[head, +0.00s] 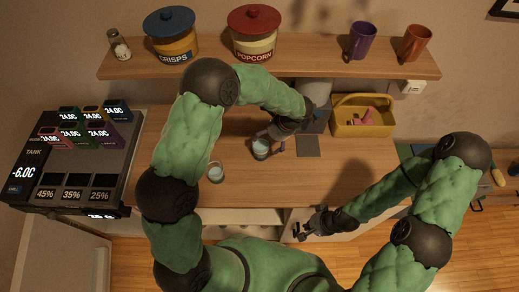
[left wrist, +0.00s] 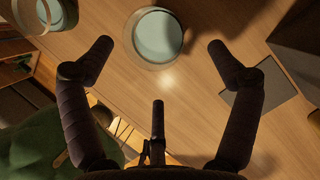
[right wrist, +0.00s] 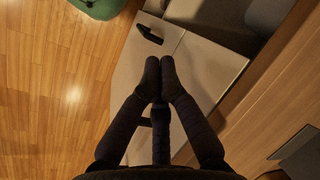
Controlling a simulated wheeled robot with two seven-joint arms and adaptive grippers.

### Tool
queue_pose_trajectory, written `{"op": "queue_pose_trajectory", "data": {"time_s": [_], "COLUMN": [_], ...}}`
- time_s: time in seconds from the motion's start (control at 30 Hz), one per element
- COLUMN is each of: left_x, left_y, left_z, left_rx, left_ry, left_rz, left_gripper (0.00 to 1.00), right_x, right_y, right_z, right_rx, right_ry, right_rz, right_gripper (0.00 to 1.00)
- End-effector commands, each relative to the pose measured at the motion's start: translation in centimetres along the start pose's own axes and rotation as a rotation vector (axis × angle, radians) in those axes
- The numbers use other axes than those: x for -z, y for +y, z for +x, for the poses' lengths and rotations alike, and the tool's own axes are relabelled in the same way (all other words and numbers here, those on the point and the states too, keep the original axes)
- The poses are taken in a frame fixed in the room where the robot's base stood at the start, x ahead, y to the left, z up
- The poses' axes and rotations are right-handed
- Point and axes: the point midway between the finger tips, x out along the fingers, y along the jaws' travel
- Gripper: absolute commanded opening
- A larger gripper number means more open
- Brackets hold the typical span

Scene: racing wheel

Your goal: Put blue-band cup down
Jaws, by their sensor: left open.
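A small cup (head: 261,150) with a pale bluish inside stands upright on the wooden counter, by the fingers of my left gripper (head: 270,139). In the left wrist view the same cup (left wrist: 157,38) lies ahead, between the spread fingertips, with gaps on both sides. My left gripper is open and holds nothing. A second, similar cup (head: 216,173) stands to the left, nearer the counter's front edge. I cannot make out a blue band on either cup. My right gripper (right wrist: 160,75) is shut and empty, low in front of the counter.
A dark flat plate (head: 308,146) lies right of the near cup, with a grey appliance (head: 315,115) behind it. A yellow basket (head: 362,118) stands at the back right. A dispenser panel (head: 70,160) stands at the left. A shelf (head: 270,66) with jars and mugs hangs above.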

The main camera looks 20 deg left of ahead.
Motion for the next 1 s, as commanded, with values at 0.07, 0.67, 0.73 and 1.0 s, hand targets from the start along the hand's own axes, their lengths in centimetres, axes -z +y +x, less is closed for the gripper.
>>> {"op": "queue_pose_trajectory", "data": {"time_s": [0.07,0.67,0.73,1.0], "left_x": [0.0,-0.3,-0.3,-0.3], "left_y": [0.1,0.1,0.1,0.1], "left_z": [1.4,7.2,7.4,7.3], "left_rx": [-0.004,-0.001,0.000,0.000], "left_ry": [0.001,0.000,0.001,0.000], "left_rz": [0.000,0.000,-0.001,-0.001], "left_gripper": [0.89,0.89,0.89,0.58], "right_x": [0.0,0.0,0.0,0.0], "right_y": [0.0,0.1,0.1,0.1], "right_z": [0.1,0.3,0.3,0.2], "right_rx": [0.000,0.000,0.000,0.000], "right_ry": [0.000,-0.001,-0.001,-0.001], "right_rz": [-0.001,-0.001,-0.001,-0.001], "right_gripper": [0.00,0.00,0.00,0.00]}}
